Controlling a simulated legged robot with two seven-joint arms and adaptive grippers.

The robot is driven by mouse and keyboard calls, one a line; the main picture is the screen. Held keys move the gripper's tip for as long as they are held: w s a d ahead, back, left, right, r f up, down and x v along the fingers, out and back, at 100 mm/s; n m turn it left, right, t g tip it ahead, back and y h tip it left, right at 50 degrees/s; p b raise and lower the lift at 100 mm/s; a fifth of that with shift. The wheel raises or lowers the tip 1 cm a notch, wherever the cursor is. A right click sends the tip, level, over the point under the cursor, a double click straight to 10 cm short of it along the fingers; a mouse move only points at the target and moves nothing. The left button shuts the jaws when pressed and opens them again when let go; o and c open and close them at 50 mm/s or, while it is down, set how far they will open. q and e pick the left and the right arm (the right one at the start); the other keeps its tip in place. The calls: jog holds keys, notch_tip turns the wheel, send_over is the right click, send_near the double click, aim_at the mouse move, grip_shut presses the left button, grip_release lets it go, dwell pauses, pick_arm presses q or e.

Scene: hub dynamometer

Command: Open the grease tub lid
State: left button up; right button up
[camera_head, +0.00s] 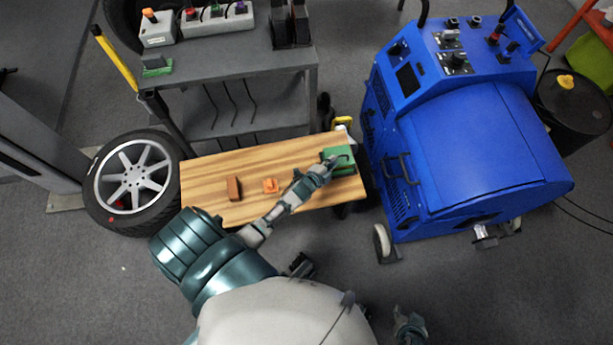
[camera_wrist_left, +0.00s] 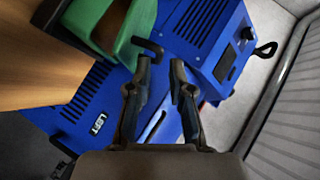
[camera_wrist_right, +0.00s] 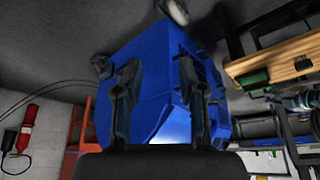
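The green grease tub (camera_head: 343,165) sits at the right end of the wooden table. It also shows at the upper left of the left wrist view (camera_wrist_left: 88,14), with a thin dark bent handle (camera_wrist_left: 149,46) sticking out from it. I cannot tell how far its lid is raised. My left gripper (camera_head: 325,168) is at the tub in the head view. In the left wrist view its fingers (camera_wrist_left: 162,66) are apart, with nothing clearly between them, and the handle is close to the left fingertip. My right gripper (camera_head: 410,322) is low, away from the table; its fingers (camera_wrist_right: 157,66) are apart and empty.
The wooden table (camera_head: 215,170) also holds a brown block (camera_head: 234,188) and an orange piece (camera_head: 270,185). A large blue machine (camera_head: 470,145) stands close right of the table. A grey bench (camera_head: 235,65) is behind, and a wheel (camera_head: 130,183) is at the left.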

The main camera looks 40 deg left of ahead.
pick_arm(q)
jog(key=f+p+v, duration=0.1)
jog(key=p+v, duration=0.8)
jog(key=v, duration=0.7)
jog(key=shift+s+d+p, duration=0.4)
jog(key=shift+s, duration=0.2)
pick_arm(e)
jog(key=s+d+f+g, duration=0.1)
jog(key=s+f, duration=0.4)
jog(key=f, duration=0.6)
jog(key=s+d+f+g, duration=0.1)
jog(key=s+f, duration=0.3)
jog(key=f, duration=0.7)
jog(key=shift+s+g+h, duration=0.3)
jog(key=shift+s+g, duration=0.1)
jog(key=shift+g, duration=0.2)
pick_arm(q)
jog(key=shift+r, duration=0.15)
pick_arm(e)
jog(key=shift+f, duration=0.1)
pick_arm(q)
jog(key=shift+s, duration=0.1)
